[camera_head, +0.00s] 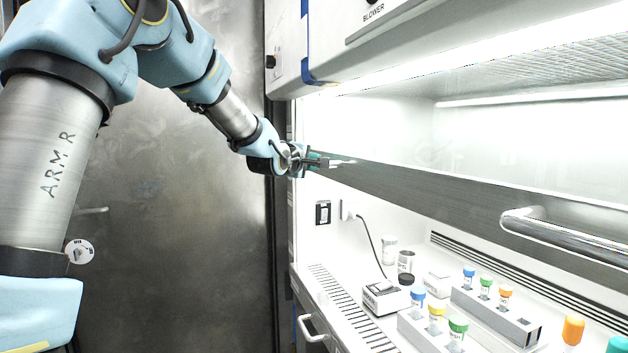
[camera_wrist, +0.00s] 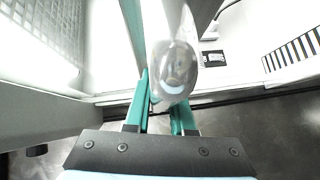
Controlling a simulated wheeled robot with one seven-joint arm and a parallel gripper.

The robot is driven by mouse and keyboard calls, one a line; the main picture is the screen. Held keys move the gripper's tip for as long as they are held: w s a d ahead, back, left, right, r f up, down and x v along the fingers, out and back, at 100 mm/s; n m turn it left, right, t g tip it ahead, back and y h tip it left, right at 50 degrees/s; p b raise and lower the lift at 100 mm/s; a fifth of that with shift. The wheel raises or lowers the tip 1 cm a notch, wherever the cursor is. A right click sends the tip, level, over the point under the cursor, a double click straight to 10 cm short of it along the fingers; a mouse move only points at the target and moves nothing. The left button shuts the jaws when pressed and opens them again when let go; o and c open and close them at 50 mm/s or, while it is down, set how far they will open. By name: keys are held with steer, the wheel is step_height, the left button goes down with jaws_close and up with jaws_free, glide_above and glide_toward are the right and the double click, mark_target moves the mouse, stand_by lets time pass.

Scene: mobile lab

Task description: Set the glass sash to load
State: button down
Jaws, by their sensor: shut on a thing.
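The glass sash (camera_head: 450,196) of the fume hood shows in the head view as a clear pane with a wide grey lower rail. The rail stands well above the work surface, leaving an opening below it. My gripper (camera_head: 322,162) is at the rail's far left end. In the wrist view, my teal fingers (camera_wrist: 162,100) are on both sides of a shiny, rounded metal handle (camera_wrist: 176,66) and shut on it. Its exact contact is partly hidden. A second bar handle (camera_head: 575,240) sticks out from the rail at the right and is free.
Below the sash, the white work surface carries a small bench device (camera_head: 385,297), a front vial rack (camera_head: 420,331) and a rear vial rack (camera_head: 497,314) with coloured caps. An orange-capped vial (camera_head: 573,329) stands at the lower right. A metal door (camera_head: 180,190) is behind my arm.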

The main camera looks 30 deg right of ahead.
step_height(320, 180, up, 8)
steer(key=p, duration=0.3)
steer(key=shift+r+p, duration=0.15)
steer(key=shift+p, duration=0.15)
steer(key=c, duration=0.8)
jaws_free()
steer(key=shift+o, duration=0.2)
steer(key=b+v, duration=0.1)
steer(key=v, duration=0.9)
steer(key=shift+s+a, duration=0.2)
steer(key=shift+a, duration=0.1)
